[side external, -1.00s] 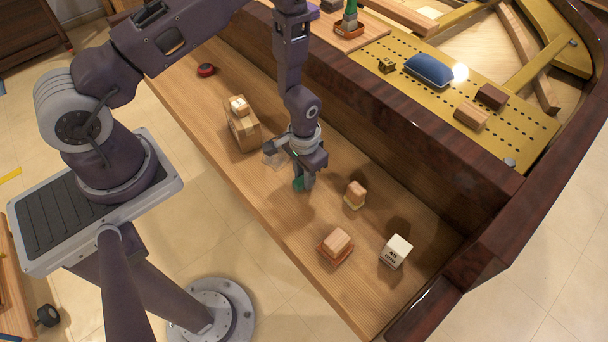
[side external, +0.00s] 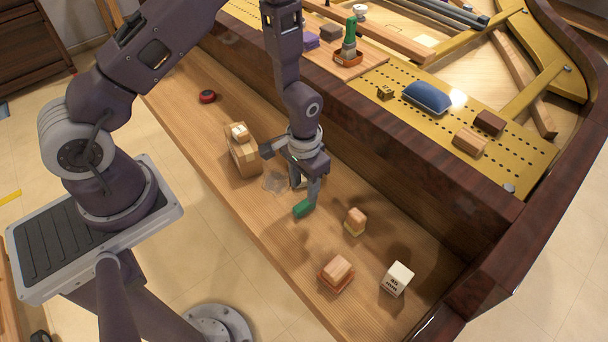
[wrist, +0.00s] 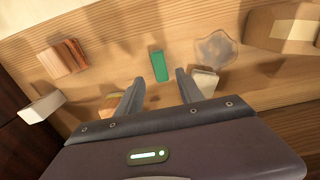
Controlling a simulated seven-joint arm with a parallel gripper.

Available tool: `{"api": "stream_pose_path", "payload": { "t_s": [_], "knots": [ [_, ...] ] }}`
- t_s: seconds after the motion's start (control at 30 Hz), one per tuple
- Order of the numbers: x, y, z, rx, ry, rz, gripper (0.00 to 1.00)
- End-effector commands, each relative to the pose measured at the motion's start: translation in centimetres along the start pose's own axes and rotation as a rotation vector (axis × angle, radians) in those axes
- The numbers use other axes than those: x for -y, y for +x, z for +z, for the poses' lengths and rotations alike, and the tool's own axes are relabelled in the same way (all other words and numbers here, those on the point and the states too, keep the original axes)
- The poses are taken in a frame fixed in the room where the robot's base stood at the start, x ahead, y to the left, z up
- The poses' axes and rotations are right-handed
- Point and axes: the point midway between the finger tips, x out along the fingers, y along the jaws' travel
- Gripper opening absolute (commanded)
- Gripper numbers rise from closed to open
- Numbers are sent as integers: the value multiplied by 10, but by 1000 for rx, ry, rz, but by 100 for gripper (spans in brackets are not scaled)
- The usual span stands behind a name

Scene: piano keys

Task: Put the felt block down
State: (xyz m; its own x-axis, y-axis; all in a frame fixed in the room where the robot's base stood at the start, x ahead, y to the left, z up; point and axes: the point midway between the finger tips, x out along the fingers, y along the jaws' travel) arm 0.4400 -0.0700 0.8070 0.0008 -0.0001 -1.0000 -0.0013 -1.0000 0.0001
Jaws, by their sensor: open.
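The green felt block (side external: 303,208) lies on the wooden ledge, just below my gripper in the side view. In the wrist view the felt block (wrist: 159,66) shows in the gap between the fingers, just beyond their tips, with wood visible on both sides of it. My gripper (side external: 305,190) points down with its fingers spread; in the wrist view the gripper (wrist: 160,82) is open and empty. No finger touches the block in the wrist view.
A clear, flat piece (side external: 276,182) lies close to the fingers. A tan box (side external: 243,155) stands left of them. A small wooden stack (side external: 355,221), another stack (side external: 336,273) and a white cube (side external: 397,278) are to the right. A dark wall backs the ledge.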

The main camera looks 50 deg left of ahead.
Motion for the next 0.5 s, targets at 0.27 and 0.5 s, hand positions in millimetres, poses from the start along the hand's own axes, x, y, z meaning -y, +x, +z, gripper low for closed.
{"api": "stream_pose_path", "payload": {
  "t_s": [0.27,0.5],
  "knots": [
    [0,-48,0,-2,0,0,44],
    [0,-69,-3,-21,-1,2,44]
  ]
}}
